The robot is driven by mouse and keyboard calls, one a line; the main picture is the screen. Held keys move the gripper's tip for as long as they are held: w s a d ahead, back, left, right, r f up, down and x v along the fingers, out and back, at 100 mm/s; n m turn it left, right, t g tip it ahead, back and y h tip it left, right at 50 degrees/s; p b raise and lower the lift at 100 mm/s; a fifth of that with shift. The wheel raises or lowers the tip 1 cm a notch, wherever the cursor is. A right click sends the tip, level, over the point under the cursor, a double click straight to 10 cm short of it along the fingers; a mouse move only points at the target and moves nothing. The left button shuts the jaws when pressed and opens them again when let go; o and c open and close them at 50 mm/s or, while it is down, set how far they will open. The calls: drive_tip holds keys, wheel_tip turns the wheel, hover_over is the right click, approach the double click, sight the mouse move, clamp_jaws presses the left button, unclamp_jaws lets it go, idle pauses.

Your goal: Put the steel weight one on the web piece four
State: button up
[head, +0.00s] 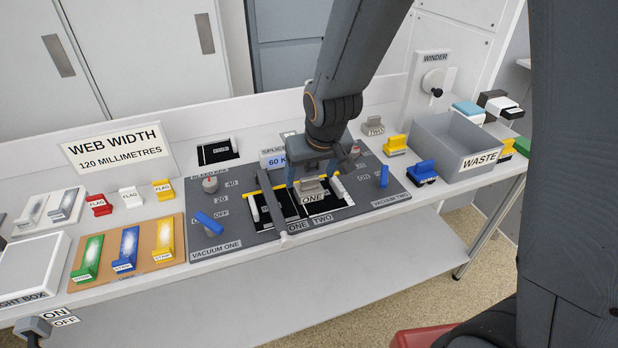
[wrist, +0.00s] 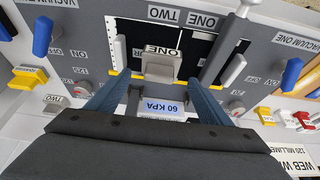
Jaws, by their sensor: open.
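The steel weight one (head: 311,187) is a small grey block with an upright grip and a label reading ONE. It stands over the black web (head: 275,209) on the dark splice plate, and it also shows in the wrist view (wrist: 158,67). My gripper (head: 316,172) is right above it, pointing down. In the wrist view my gripper (wrist: 158,82) has its two blue-grey fingers apart, with the weight ahead between them and gaps at the sides. I cannot read which black piece is web piece four; my gripper and the weight partly cover the web.
A second steel weight (head: 373,124), labelled TWO, stands behind the plate at the right. Blue vacuum levers (head: 210,223) flank the plate. A dark bar (head: 270,204) crosses it left of the weight. A grey waste bin (head: 445,138) and a yellow block (head: 395,145) are at the right.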

drive_tip(key=a+v, duration=0.1)
drive_tip(key=v, duration=0.7)
drive_tip(key=s+d+f+m+g+h, duration=0.1)
drive_tip(key=s+d+f+m+g, duration=0.2)
drive_tip(key=s+d, duration=0.8)
drive_tip(key=d+f+b, duration=0.1)
drive_tip(key=d+f, duration=0.1)
drive_tip(key=d, duration=0.1)
drive_tip(key=shift+d, duration=0.4)
